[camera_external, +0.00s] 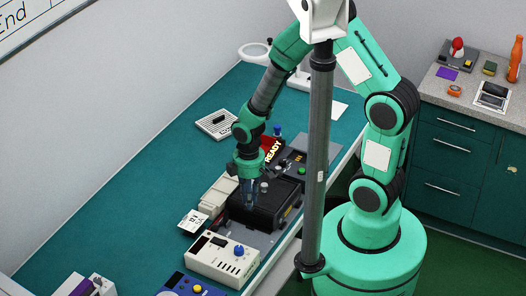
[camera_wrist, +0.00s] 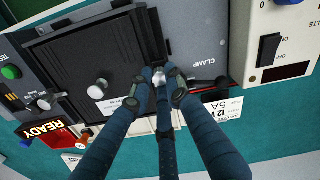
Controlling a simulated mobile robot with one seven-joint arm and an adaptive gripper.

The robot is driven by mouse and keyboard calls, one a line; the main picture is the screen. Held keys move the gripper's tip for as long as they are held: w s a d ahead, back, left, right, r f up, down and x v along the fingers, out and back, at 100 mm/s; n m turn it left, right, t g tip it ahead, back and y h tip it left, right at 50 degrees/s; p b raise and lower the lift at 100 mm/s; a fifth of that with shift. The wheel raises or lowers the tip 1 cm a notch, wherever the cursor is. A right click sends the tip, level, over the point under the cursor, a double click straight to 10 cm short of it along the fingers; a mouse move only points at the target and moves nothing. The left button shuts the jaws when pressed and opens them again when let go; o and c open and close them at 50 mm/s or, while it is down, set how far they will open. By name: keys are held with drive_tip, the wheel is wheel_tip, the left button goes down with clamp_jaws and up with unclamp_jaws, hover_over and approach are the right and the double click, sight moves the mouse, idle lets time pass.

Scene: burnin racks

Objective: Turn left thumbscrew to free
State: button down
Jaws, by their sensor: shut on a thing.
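A black module (camera_external: 272,212) sits on a grey unit along the bench's front edge; it fills the upper left of the wrist view (camera_wrist: 75,65). A silver thumbscrew (camera_wrist: 158,77) stands at the module's edge near the CLAMP lettering. My gripper (camera_wrist: 155,90) is shut on this thumbscrew, with dark fingertips on either side that partly hide it. A second pale round knob (camera_wrist: 98,90) stands clear of the fingers on the module. In the external view my gripper (camera_external: 250,200) reaches down onto the module. The turn of the held screw cannot be told.
A red READY sign (camera_wrist: 48,133) stands beside the module, with a green button (camera_wrist: 11,72) near it. A cream instrument with a black switch (camera_wrist: 269,48) stands close on the other side. A pale box (camera_external: 216,195) lies behind the module.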

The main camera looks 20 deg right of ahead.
drive_tip(key=shift+n, duration=1.5)
drive_tip(key=c, duration=1.7)
unclamp_jaws()
drive_tip(key=shift+o, duration=0.2)
wheel_tip(320, 180, up, 12)
